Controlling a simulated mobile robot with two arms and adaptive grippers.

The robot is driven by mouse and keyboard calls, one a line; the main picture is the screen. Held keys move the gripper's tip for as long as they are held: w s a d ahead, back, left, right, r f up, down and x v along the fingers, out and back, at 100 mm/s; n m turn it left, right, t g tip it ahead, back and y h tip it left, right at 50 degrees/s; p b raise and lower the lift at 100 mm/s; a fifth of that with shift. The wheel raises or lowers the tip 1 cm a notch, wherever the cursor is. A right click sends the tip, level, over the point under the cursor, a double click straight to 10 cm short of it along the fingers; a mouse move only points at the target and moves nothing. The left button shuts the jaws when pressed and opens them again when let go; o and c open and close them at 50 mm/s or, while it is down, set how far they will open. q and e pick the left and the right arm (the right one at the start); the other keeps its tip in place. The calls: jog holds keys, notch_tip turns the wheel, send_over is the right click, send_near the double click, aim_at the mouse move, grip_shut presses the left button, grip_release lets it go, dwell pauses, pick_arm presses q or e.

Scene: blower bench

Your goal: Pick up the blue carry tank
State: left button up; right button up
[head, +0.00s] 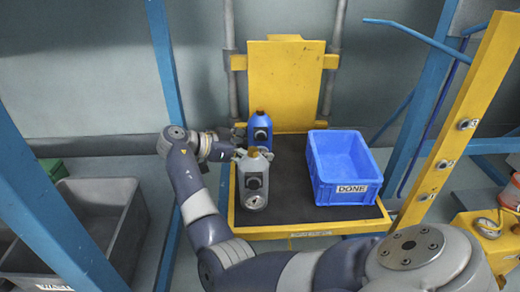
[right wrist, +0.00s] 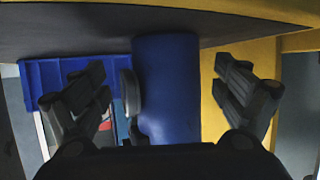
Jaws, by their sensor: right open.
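The blue carry tank (head: 260,125) stands upright at the back left of the dark-topped yellow bench, with a dark round dial on its front. My right gripper (head: 236,139) reaches it from the left, low behind the grey tank. In the right wrist view the blue tank's body (right wrist: 168,90) stands between the two open fingers of my right gripper (right wrist: 162,78), with a visible gap on each side. The grey tank (head: 253,185) stands just in front of the blue one and hides its lower part. My left gripper is not in view.
A blue bin (head: 348,188) labelled DONE stands on the right of the bench (head: 290,212). A grey crate (head: 105,195) is at the left. Blue posts flank the bench, and a yellow upright (head: 455,130) rises at the right. Bench surface between tanks and bin is clear.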

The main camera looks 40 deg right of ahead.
jog(key=shift+s+d+f, duration=0.2)
jog(key=shift+d+f, duration=0.05)
jog(key=shift+d, duration=0.4)
jog(key=c, duration=1.4)
jog(key=shift+c, duration=0.7)
jog(key=shift+r, duration=0.15)
